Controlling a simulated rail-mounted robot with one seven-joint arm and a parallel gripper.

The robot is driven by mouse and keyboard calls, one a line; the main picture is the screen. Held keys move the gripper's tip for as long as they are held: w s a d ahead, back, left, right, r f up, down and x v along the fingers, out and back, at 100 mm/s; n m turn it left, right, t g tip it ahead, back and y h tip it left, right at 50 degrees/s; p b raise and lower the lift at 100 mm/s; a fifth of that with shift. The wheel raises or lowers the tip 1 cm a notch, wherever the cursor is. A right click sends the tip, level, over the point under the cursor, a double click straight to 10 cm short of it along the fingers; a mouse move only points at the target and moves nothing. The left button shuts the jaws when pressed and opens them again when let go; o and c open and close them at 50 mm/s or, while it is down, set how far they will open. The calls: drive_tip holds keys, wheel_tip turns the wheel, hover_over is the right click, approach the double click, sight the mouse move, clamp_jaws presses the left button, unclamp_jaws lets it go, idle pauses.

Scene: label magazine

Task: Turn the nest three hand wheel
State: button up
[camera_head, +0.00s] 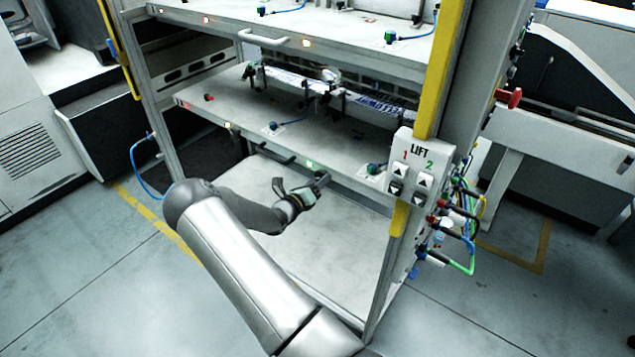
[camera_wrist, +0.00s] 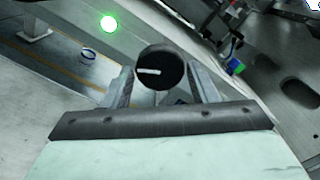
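A round black hand wheel (camera_wrist: 158,70) with a short white mark shows in the wrist view, just ahead of my gripper (camera_wrist: 160,80). The two grey fingers stand apart on either side of it, with narrow gaps showing at its left and right. I cannot tell whether the fingers reach past its rim. In the head view my gripper (camera_head: 312,187) is at the front edge of a lower shelf (camera_head: 283,147), close to a lit green lamp (camera_head: 310,163). The wheel itself is not clearly seen there, and no nest number is readable.
A LIFT panel (camera_head: 408,170) with two columns of buttons is on the right post. Cables (camera_head: 465,225) hang on the side. A dark bar handle (camera_head: 275,154) sits left of my gripper.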

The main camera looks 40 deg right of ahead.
drive_tip(key=shift+o, duration=1.1)
drive_tip(key=b+v, duration=0.1)
drive_tip(key=v, duration=1.6)
drive_tip(key=shift+a, duration=0.2)
drive_tip(key=shift+s, duration=0.1)
drive_tip(key=s+a+r+m+g+y+p, duration=0.1)
drive_tip(key=s+r+m+g+y, duration=0.3)
drive_tip(key=s+m, duration=0.35)
drive_tip(key=s+a+r+m+g+y, duration=0.2)
drive_tip(key=s+r+m+g, duration=0.3)
drive_tip(key=m, duration=0.3)
drive_tip(key=s+a+r+m+t+y+p, duration=0.1)
drive_tip(key=s+a+r+m+t+y, duration=0.3)
drive_tip(key=s+a+r+m+y, duration=0.7)
drive_tip(key=s+a+r+m, duration=0.1)
drive_tip(key=s+a+m, duration=0.1)
drive_tip(key=s+a, duration=0.1)
drive_tip(key=shift+s+a+p, duration=0.2)
drive_tip(key=shift+a+p, duration=0.1)
drive_tip(key=shift+a, duration=0.3)
